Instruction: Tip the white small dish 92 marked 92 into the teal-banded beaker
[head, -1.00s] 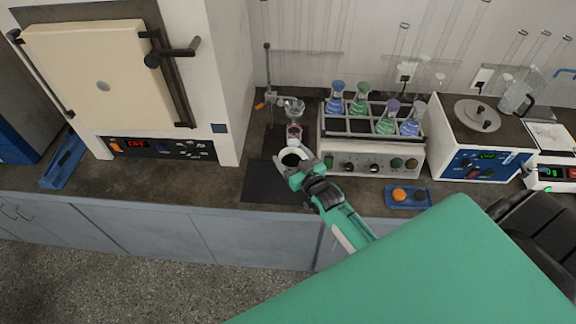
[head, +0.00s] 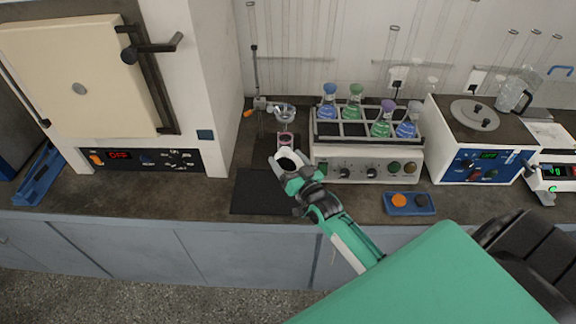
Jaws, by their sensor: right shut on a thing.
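My right gripper (head: 297,178) is shut on the white small dish (head: 275,163), which shows as a white ring with a dark inside. It holds the dish above the bench, over the back part of the black mat. The number on the dish cannot be read. Just behind the dish a small glass vessel (head: 286,139) with a reddish-pink look stands below a glass funnel. I cannot make out a teal band on it, and the dish partly covers its lower part. My left gripper is not in view.
A stand with a clamp (head: 257,80) holds the funnel (head: 285,113). A furnace (head: 140,156) stands left. The black mat (head: 256,192) is bare in front. A blue tray (head: 410,211) lies at right.

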